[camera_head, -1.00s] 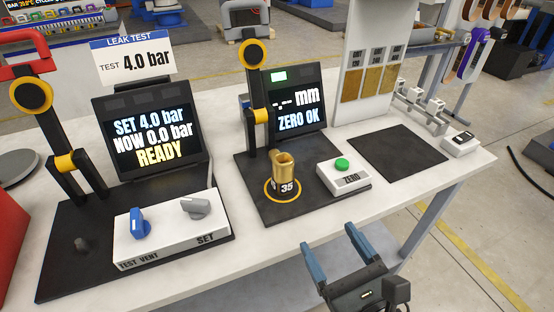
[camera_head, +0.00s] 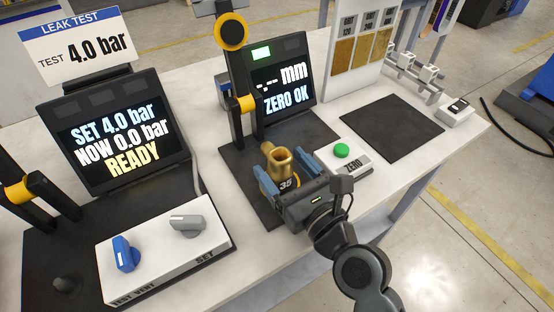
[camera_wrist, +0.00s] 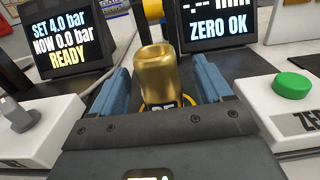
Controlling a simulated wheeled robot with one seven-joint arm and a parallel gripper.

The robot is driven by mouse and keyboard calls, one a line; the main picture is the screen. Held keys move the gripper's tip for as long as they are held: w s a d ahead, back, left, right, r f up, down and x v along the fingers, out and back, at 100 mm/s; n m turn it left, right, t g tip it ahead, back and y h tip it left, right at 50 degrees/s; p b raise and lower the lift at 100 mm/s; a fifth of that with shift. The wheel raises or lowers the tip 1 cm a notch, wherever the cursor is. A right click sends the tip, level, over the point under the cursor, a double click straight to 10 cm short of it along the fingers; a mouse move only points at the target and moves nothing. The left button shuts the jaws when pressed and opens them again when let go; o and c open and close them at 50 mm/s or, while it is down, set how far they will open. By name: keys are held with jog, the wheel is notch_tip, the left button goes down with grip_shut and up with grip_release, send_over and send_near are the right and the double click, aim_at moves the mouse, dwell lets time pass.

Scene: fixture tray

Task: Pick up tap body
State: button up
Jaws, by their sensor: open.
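The tap body (camera_head: 279,161) is a brass, gold-coloured tube-like part standing upright on the dark pad of the measuring station, on a round spot with an orange ring and the number 35. My gripper (camera_head: 284,171) is open, with its blue fingers on either side of the tap body. In the wrist view the tap body (camera_wrist: 157,75) stands between the two blue fingers (camera_wrist: 160,88), with a visible gap on each side. The gripper hides part of the ring and the lower front of the spot.
The ZERO box with a green button (camera_head: 341,151) stands close right of my gripper. A black post with a yellow clamp (camera_head: 243,104) and the mm screen (camera_head: 283,88) stand behind. The leak tester's white knob box (camera_head: 165,249) is at left. A dark mat (camera_head: 391,128) lies empty at right.

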aim_at(276, 158)
jog(key=shift+x, duration=1.8)
jog(key=shift+r, duration=0.2)
jog(key=shift+c, duration=0.3)
jog(key=shift+r, duration=0.1)
grip_shut()
